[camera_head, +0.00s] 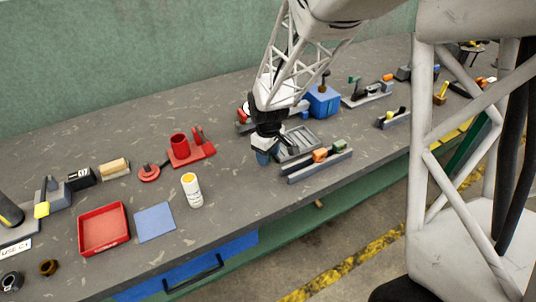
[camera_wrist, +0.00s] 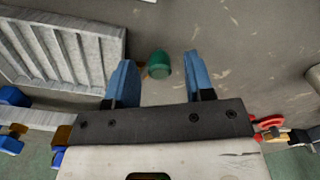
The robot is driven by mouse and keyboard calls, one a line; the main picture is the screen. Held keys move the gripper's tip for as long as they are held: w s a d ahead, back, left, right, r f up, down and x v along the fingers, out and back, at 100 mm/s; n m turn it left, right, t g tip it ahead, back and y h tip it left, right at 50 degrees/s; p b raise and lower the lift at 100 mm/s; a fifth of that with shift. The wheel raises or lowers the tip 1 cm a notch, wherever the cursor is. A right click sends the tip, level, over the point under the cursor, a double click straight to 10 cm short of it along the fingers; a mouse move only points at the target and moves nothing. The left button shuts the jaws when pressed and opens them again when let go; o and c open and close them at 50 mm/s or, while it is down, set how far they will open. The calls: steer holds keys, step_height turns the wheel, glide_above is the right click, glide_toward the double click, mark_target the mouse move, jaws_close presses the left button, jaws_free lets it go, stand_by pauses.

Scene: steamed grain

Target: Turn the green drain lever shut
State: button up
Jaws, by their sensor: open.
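In the wrist view, the green lever (camera_wrist: 159,66) is a small rounded green piece with a brownish part at its left. It lies beside the end of a grey slatted tray (camera_wrist: 68,52). My gripper (camera_wrist: 159,58) is open, and its two blue fingers stand to the left and right of the green piece with gaps on both sides. Contact is not visible. In the head view, my gripper (camera_head: 263,156) points down at the left end of the slatted tray (camera_head: 318,137) and hides the green lever.
A rail (camera_head: 306,175) with orange and green blocks lies in front of the tray. A blue box (camera_head: 322,101) stands behind it. A white bottle with a yellow top (camera_head: 191,190) and a red fixture (camera_head: 194,154) stand to the left. The bench between the bottle and my gripper is clear.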

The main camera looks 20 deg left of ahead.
steer(key=shift+f, duration=0.3)
jaws_close()
